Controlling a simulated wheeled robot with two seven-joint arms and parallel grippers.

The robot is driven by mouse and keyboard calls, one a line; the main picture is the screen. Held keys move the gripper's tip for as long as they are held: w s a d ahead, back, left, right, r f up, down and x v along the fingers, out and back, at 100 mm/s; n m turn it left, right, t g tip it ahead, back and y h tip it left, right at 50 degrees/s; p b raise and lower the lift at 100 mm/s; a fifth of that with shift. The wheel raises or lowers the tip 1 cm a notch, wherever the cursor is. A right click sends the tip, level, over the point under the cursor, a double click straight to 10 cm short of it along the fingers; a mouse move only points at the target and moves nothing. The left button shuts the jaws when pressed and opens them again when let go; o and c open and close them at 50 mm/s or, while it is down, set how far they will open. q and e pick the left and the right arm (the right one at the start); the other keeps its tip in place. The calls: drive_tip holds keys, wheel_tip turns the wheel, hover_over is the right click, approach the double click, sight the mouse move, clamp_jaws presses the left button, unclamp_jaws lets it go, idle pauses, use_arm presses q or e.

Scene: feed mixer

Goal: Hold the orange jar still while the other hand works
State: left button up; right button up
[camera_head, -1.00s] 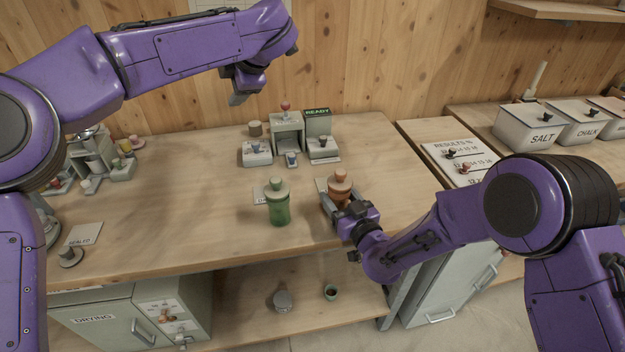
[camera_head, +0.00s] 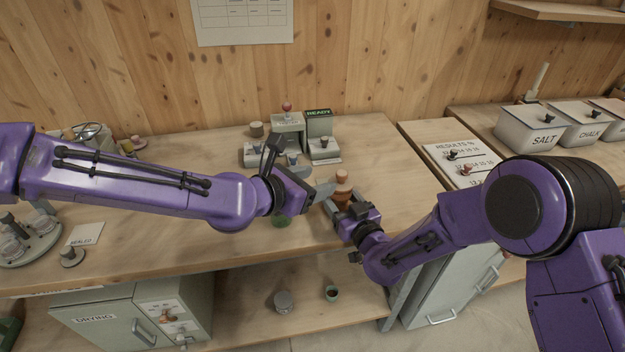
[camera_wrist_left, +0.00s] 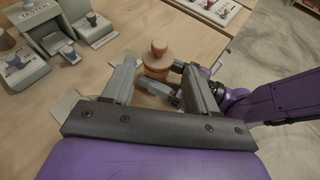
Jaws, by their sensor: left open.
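The orange jar (camera_head: 342,191), with a knobbed lid, stands upright on the bench. In the left wrist view the orange jar (camera_wrist_left: 158,62) shows beyond and between my left fingers. My left gripper (camera_head: 322,189) is open, just left of the jar, and holds nothing. My right gripper (camera_head: 342,206) is low at the jar's near side, with its fingers beside the jar's lower part. Whether they press on it is hidden. The green jar (camera_head: 281,221) is mostly covered by my left arm and gripper.
A grey device with a READY sign (camera_head: 318,125) stands behind the jars. A results board (camera_head: 460,160) and a SALT bin (camera_head: 530,128) are to the right. A SEALED card (camera_head: 85,233) lies at the left. The bench right of the orange jar is clear.

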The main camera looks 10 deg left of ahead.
sight(343, 171)
drive_tip(key=shift+s+f, duration=0.1)
drive_tip(key=shift+f, duration=0.05)
use_arm(q)
drive_tip(key=shift+n, duration=0.4)
drive_tip(key=x, duration=1.2)
drive_tip(key=shift+w+r, duration=0.1)
clamp_jaws()
drive_tip(key=shift+r, duration=0.25)
drive_tip(key=shift+r, duration=0.9)
